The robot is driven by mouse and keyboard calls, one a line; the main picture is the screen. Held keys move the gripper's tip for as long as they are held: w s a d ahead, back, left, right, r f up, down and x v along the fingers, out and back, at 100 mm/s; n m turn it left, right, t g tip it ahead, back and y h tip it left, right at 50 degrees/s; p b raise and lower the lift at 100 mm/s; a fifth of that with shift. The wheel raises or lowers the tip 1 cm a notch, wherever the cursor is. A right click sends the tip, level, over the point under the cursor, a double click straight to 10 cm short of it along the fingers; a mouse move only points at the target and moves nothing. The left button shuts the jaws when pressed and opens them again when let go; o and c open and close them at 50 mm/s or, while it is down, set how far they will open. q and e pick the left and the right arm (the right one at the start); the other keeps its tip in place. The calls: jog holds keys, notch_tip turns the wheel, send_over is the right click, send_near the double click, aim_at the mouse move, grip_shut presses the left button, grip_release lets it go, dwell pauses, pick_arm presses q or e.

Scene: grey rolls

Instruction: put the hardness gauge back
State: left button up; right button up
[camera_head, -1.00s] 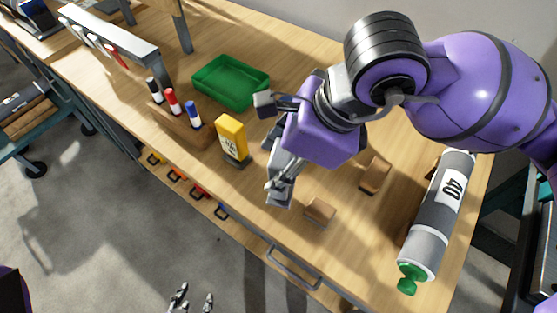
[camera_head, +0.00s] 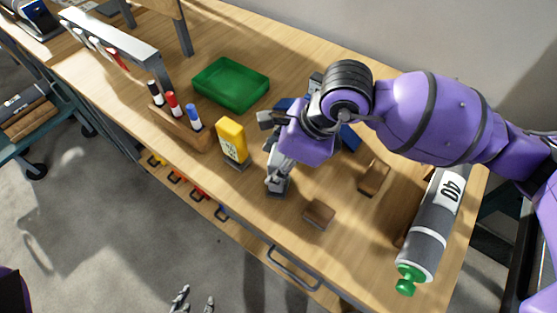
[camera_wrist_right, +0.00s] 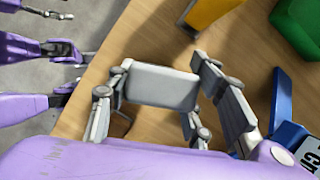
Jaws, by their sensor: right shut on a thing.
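My right gripper (camera_head: 272,154) is low over the middle of the bench, to the right of a yellow upright device (camera_head: 231,139) with a pale printed face and dark foot. The right wrist view shows its grey fingers (camera_wrist_right: 195,95) with a light grey flat piece at the left one. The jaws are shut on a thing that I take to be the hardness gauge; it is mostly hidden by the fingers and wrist. The yellow device (camera_wrist_right: 208,12) shows beyond the fingers, apart from them. My left gripper (camera_head: 192,302) is open and empty over the floor in front of the bench.
A green tray (camera_head: 231,103) and a wooden marker holder (camera_head: 180,127) stand left. A blue item with a lettered label (camera_wrist_right: 284,105) is partly hidden behind my right wrist. Two brown blocks (camera_head: 319,213) and a grey roll marked 40 (camera_head: 436,215) lie right. A metal rack stands back left.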

jog(key=shift+f, duration=0.1)
jog(key=o, duration=1.1)
jog(key=shift+r, duration=0.3)
jog(key=v, duration=1.1)
jog(key=shift+s+d+r, duration=0.1)
jog(key=shift+d+r, duration=0.1)
jog(key=shift+r, duration=0.1)
